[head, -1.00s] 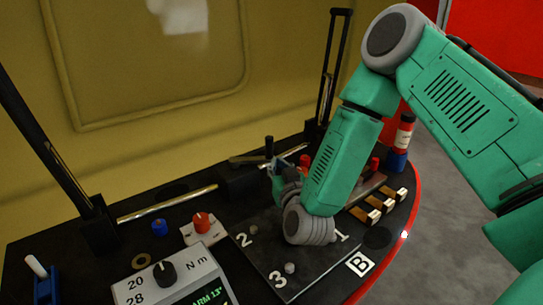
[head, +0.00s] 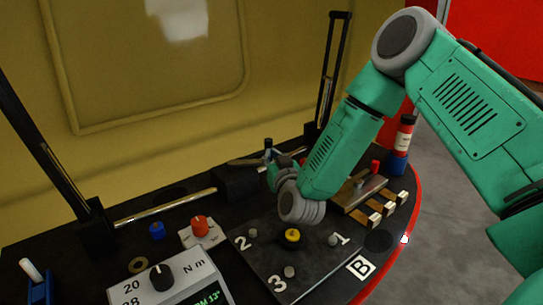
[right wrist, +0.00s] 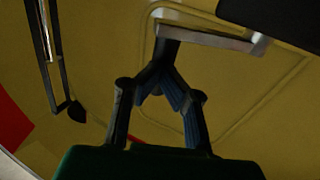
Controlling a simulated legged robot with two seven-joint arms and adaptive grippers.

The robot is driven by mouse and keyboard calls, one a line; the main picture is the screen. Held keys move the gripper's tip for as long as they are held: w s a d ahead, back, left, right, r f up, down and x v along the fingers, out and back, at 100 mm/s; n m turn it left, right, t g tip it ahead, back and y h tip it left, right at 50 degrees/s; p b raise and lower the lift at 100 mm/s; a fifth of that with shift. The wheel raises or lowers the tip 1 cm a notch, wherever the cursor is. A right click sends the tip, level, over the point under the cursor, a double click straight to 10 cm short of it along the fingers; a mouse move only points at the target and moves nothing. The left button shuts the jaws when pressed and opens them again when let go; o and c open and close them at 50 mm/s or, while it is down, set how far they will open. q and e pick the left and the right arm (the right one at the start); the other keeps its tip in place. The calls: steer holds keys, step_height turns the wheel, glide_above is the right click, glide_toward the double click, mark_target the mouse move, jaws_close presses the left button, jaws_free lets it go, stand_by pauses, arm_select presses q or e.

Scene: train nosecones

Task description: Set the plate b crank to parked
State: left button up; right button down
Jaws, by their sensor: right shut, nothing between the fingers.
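Plate B (head: 262,255) is a dark square plate with white numerals 1, 2 and 3, several grey studs and a yellow-and-black hub (head: 292,236) in its middle. A white label B (head: 360,267) lies beside it. My right gripper (head: 271,158) is beyond the plate's far edge, partly hidden by its own wrist. In the right wrist view its fingers (right wrist: 160,85) converge, shut and empty. A pale metal bar with a dark post (right wrist: 212,38) shows just past the fingertips; I cannot tell whether it is the crank or whether they touch. My left gripper is out of view.
A torque box (head: 172,280) with a dial and a red knob (head: 199,224) stand left of the plate. Brass-coloured blocks (head: 375,218) and a red-and-blue bottle (head: 402,145) are at the right. A dark upright frame (head: 331,70) rises behind.

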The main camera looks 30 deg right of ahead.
steer(key=w+n+y, duration=0.1)
steer(key=y, duration=0.1)
steer(key=w+d+n+y, duration=0.1)
steer(key=y, duration=0.1)
steer(key=w+d+n+y+p, duration=0.1)
steer(key=shift+d+r+n+t+y, duration=0.1)
steer(key=shift+n+t+y, duration=0.3)
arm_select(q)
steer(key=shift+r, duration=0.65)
arm_select(e)
steer(key=shift+w+d, duration=0.15)
steer(key=shift+w, duration=0.45)
steer(key=shift+w+d, duration=0.15)
steer(key=shift+w, duration=0.45)
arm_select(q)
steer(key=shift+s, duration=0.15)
